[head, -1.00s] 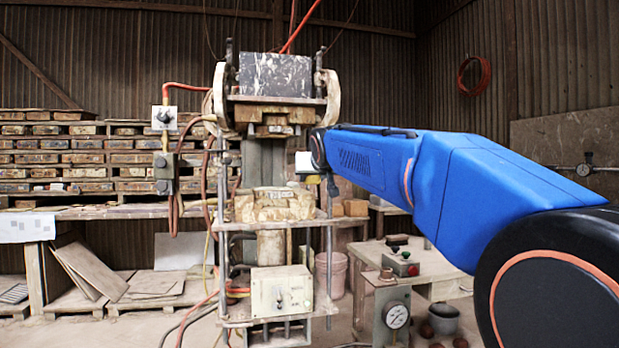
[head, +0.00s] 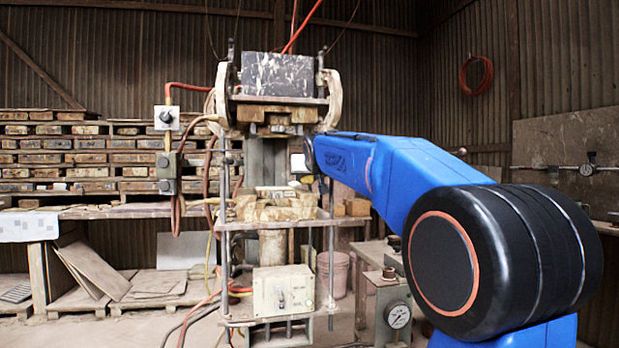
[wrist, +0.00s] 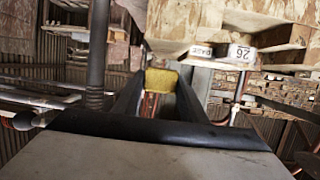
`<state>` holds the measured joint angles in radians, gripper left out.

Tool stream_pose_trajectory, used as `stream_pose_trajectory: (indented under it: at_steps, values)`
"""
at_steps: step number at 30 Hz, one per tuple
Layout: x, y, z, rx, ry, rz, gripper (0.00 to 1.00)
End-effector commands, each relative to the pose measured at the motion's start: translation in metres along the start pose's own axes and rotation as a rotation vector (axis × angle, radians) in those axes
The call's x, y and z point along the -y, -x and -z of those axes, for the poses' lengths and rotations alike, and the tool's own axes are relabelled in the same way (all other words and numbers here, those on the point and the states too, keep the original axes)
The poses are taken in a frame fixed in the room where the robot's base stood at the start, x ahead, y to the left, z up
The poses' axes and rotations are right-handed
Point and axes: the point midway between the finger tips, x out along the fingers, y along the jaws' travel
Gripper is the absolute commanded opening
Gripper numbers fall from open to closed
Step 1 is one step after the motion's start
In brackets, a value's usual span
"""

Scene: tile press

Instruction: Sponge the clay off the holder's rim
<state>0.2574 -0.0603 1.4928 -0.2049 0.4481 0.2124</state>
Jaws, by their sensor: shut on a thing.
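My gripper (wrist: 158,92) shows in the wrist view as two long dark fingers, shut on a yellow sponge (wrist: 160,79). In the head view the holder (head: 272,208) is a pale, clay-stained block on the lower plate of the press. The upper block (head: 277,114) hangs above it with a gap between. My wrist end, with a white part, is beside the press column, right of and above the holder. In the wrist view, a pale wooden piece with labels is at upper right; I cannot tell whether the sponge touches anything.
Upright press rods (head: 331,240) stand close to my arm. A control box (head: 283,292) is under the plate. A switch post (head: 166,150) with hoses is at left. A bench with a gauge (head: 398,316) stands at right. Stacked boards (head: 70,158) fill the back.

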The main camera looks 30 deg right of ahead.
Motion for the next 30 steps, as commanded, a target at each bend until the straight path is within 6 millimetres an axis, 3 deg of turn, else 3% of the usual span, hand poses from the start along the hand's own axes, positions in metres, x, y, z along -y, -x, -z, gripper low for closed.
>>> stream_pose_trajectory:
  at_steps: [9, 18, 30]
  values:
    - [0.002, -0.029, 0.007, 0.0, 0.0, 0.0, 0.15]
    - [0.002, -0.033, -0.011, -0.001, 0.0, 0.0, 0.15]
    - [0.002, -0.034, -0.013, -0.001, 0.0, 0.0, 0.15]
